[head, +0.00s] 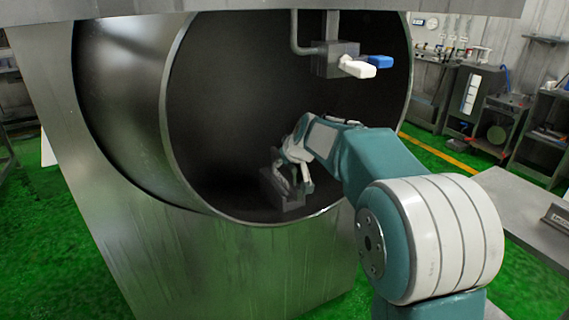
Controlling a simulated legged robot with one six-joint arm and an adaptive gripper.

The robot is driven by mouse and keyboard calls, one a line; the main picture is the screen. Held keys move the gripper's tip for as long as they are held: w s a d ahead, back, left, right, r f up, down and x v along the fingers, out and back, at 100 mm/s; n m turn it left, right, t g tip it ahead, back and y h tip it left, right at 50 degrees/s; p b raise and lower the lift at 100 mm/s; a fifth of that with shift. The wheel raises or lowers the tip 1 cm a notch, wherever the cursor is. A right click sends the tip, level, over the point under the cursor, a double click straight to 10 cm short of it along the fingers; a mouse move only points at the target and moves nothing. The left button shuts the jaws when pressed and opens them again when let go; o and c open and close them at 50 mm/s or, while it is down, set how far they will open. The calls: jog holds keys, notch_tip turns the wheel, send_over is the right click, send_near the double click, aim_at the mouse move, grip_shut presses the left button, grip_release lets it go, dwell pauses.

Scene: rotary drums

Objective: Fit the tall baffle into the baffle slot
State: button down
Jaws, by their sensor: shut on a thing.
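My gripper (297,180) is inside the large drum, low and near its front rim. It is small in the head view and is shut on a dark grey piece (270,190), which I take to be the tall baffle. The piece stands roughly upright near the drum's lower inner wall. Its lower part blends into the dark interior. I cannot make out the baffle slot, nor tell whether the piece touches the wall or sits in a slot.
The steel drum rim (172,150) surrounds my arm's reach. A bracket (333,62) with a white nozzle-like part (357,68) and a blue one (375,61) hangs in the upper opening. A grey table (515,205) stands at right, with a small dark block (558,216).

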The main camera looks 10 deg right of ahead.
jog(key=shift+w+a, duration=0.2)
jog(key=shift+w, duration=0.35)
jog(key=c, duration=0.5)
grip_release()
jog(key=v, duration=1.2)
jog(key=s+f+m+g+h, duration=0.1)
jog(key=s+f, duration=0.2)
jog(key=s, duration=0.8)
jog(key=s+d+f+m+g+h, duration=0.1)
jog(key=s+f, duration=0.3)
jog(key=s, duration=0.7)
jog(key=s+d+f+m+g, duration=0.1)
jog(key=s+f, duration=0.3)
jog(key=s, duration=0.8)
jog(key=shift+f+m+h, duration=0.25)
jog(key=shift+m+h, duration=0.05)
jog(key=shift+h, duration=0.1)
